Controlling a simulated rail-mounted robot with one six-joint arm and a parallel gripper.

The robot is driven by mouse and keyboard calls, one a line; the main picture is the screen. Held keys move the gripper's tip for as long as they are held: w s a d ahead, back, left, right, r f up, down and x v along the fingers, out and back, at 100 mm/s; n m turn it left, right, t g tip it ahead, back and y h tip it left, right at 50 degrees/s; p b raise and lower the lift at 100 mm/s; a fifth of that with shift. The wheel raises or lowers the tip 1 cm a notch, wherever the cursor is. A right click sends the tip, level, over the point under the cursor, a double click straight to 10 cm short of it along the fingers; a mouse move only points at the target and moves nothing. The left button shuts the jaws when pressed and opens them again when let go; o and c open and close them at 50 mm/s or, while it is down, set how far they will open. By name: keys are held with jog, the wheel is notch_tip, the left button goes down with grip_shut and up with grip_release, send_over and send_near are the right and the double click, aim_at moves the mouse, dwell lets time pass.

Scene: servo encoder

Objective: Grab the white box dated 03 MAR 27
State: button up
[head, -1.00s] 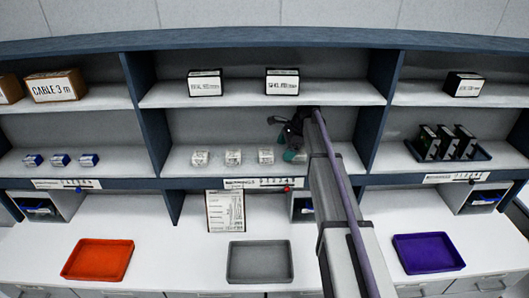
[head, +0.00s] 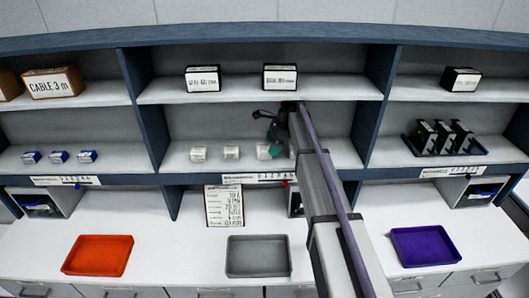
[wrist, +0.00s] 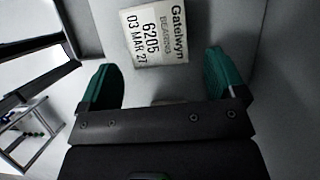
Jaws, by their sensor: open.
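A white box with the printed label "Gatelwyn BEARING 6205 03 MAR 27" (wrist: 155,33) lies just beyond my fingers in the wrist view, its text turned sideways. My gripper (wrist: 162,62) is open, with one green finger on each side, and nothing shows held between them. In the head view three small white boxes stand on the middle shelf: a left one (head: 198,154), a centre one (head: 231,152) and a right one (head: 263,152). My gripper (head: 272,130) is by the right one and partly covers it. Their print is too small to read in the head view.
A shelf above holds two labelled boxes (head: 202,78) (head: 280,77). Upright dividers (head: 150,105) (head: 376,105) bound this bay. Below are a printed sheet (head: 224,206) and a grey tray (head: 258,273), with an orange tray (head: 97,270) left and a purple tray (head: 428,265) right.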

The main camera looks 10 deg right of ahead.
aim_at(263, 147)
jog(key=shift+w+a, duration=0.15)
jog(key=shift+a, duration=1.05)
jog(key=b+x, duration=0.3)
jog(key=shift+a+f, duration=0.2)
jog(key=shift+a, duration=0.1)
jog(key=shift+d+r, duration=0.1)
jog(key=shift+r, duration=0.1)
jog(key=c, duration=1.1)
jog(key=shift+o, duration=0.2)
jog(key=shift+r, duration=0.1)
